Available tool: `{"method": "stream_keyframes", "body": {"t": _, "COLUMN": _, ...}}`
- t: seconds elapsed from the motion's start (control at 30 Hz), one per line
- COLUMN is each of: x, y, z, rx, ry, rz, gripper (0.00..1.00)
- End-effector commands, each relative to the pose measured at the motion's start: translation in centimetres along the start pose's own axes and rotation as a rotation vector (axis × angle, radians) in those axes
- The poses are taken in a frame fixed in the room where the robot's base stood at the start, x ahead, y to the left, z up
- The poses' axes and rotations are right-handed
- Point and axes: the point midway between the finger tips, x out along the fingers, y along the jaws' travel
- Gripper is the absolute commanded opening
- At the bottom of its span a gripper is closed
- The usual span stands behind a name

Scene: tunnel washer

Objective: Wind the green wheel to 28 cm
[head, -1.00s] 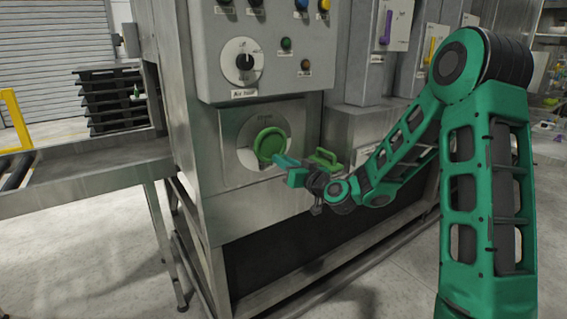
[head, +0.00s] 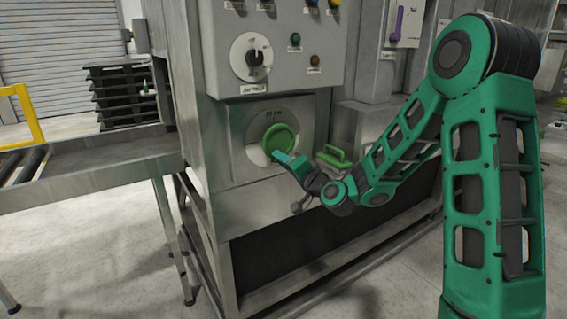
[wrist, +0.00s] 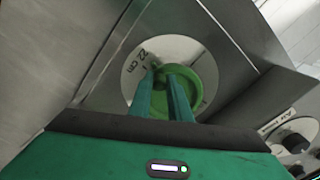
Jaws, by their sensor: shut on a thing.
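The green wheel (head: 279,143) sits on a round pale dial plate on the washer's steel front. It also shows in the wrist view (wrist: 184,84), beside printed text that appears to read "22 cm" (wrist: 136,60). My gripper (head: 279,156) reaches in from the right at the wheel's lower edge. In the wrist view my gripper's fingers (wrist: 161,75) are shut on the wheel's rim, which they partly cover.
A control panel (head: 313,50) with a rotary knob and several buttons is above the wheel. A green handle (head: 332,157) is just right of it. A steel conveyor table (head: 100,165) stands left, with stacked black pallets (head: 121,98) behind.

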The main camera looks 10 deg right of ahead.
Motion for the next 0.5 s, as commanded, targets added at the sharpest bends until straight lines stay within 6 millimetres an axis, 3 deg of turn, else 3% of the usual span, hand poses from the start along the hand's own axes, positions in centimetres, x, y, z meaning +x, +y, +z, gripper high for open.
{"method": "stream_keyframes", "body": {"t": 0.5, "x": -0.01, "y": -0.46, "z": 0.43, "rx": 0.074, "ry": -0.005, "rz": -0.003, "gripper": 0.00}}
